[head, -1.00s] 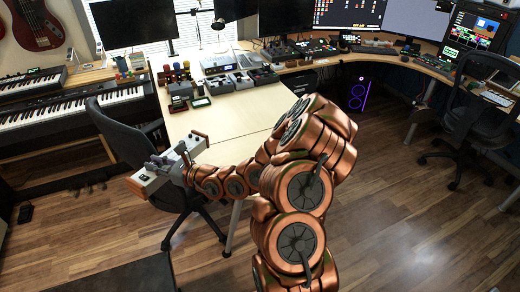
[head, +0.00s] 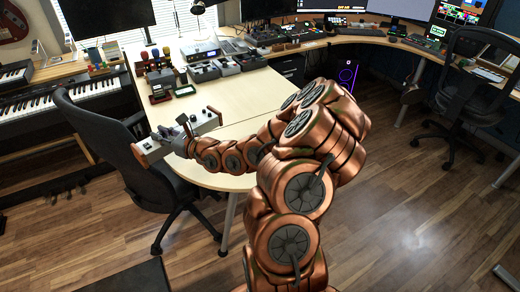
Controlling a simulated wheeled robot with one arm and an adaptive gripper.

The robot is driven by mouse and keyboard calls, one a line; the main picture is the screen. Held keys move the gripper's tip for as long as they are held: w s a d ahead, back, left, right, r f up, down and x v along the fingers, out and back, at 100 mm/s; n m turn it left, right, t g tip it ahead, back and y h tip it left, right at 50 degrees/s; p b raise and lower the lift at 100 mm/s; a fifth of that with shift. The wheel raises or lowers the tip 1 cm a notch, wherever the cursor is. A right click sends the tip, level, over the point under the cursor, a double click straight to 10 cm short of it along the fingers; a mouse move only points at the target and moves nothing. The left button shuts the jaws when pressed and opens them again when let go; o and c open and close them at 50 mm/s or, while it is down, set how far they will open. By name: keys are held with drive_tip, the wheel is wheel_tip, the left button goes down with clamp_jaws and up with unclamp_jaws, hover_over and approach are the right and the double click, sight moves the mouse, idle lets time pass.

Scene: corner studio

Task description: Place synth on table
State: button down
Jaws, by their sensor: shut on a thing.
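The synth (head: 203,123) is a pale grey box with wooden end pieces and small controls on top. My gripper (head: 181,142) is shut on the middle of it and partly hides it. The synth is held at a slant.
A black office chair (head: 95,130) stands close at the table's left side. Several small devices (head: 203,72) line the table's far end. The middle of the tabletop is bare. A piano keyboard (head: 75,108) is at the left, and another chair (head: 465,95) is at the right.

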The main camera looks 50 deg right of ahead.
drive_tip(key=s+d+f+m+h+b, duration=0.2)
drive_tip(key=s+d+f+h+b, duration=0.25)
drive_tip(key=d+b, duration=0.4)
drive_tip(key=s+d+f+m+h+b, duration=0.3)
drive_tip(key=s+d+b, duration=0.3)
drive_tip(key=d+b, duration=0.25)
drive_tip(key=s+d+f+m+h+b, duration=0.25)
drive_tip(key=s+d+f+b, duration=0.2)
drive_tip(key=d+b, duration=0.35)
drive_tip(key=shift+n+h, duration=0.25)
drive_tip(key=shift+h, duration=0.15)
drive_tip(key=shift+w+d+f+p, duration=0.5)
drive_tip(key=shift+w+d+f, duration=0.2)
drive_tip(key=shift+w+d, duration=1.25)
drive_tip(key=shift+w+d+f+p, duration=0.5)
drive_tip(key=shift+w+d+f, duration=0.15)
drive_tip(key=shift+w+d, duration=1.25)
drive_tip(key=shift+w+d+f+p, duration=0.6)
drive_tip(key=shift+w+d, duration=1)
drive_tip(key=shift+w, duration=0.65)
drive_tip(key=shift+f, duration=0.2)
drive_tip(key=c, duration=1)
unclamp_jaws()
